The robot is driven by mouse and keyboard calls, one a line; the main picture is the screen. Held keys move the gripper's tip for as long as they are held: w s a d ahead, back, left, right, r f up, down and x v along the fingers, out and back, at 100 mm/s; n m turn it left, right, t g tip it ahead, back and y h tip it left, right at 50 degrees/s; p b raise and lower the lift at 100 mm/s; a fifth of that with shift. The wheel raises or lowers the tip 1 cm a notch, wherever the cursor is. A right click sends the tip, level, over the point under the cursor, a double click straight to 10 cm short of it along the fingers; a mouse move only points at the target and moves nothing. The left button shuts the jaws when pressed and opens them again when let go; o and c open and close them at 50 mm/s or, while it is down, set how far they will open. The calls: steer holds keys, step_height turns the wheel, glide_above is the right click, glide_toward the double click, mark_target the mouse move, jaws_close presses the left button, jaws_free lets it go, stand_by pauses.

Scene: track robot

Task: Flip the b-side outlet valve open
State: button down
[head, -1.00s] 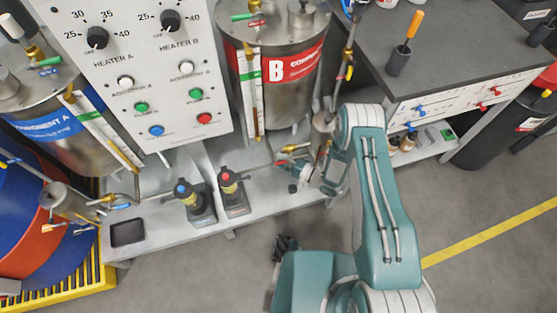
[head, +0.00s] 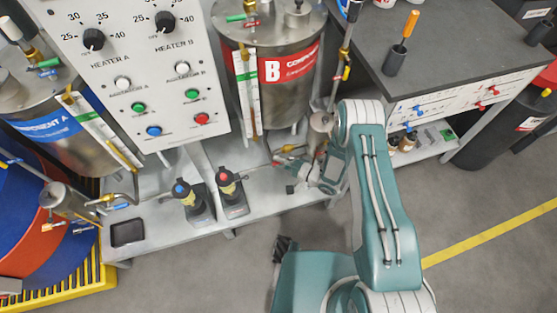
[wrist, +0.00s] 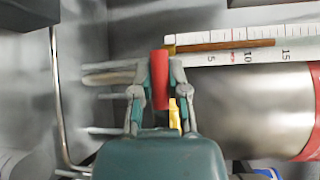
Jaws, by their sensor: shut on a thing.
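In the wrist view a red handle (wrist: 160,80) stands between the two fingers of my gripper (wrist: 160,70), which are closed against its sides. A yellow part (wrist: 173,108) shows just to its right, partly hidden by a finger. I take the handle to be the b-side outlet valve's lever; the valve body is not clear. In the head view my gripper (head: 305,178) is low in front of tank B (head: 278,95), beside the outlet piping (head: 290,149). My own arm and gripper partly cover this spot, and the handle's angle cannot be told there.
A scale strip (wrist: 245,50) runs beside the steel tank in the wrist view. Two bottle-like units with a red knob (head: 224,176) and a blue knob (head: 181,189) stand left of my gripper. A dark workbench (head: 460,55) is at the right. Open floor lies in front.

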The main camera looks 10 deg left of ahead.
steer(key=shift+s+d+f, duration=0.15)
steer(key=shift+f, duration=0.1)
steer(key=c, duration=0.6)
jaws_free()
steer(key=shift+d, duration=0.1)
steer(key=shift+c, duration=0.2)
steer(key=shift+r, duration=0.1)
steer(key=shift+d, duration=0.35)
steer(key=v, duration=1.1)
steer(key=shift+r, duration=0.15)
steer(key=shift+d, duration=0.1)
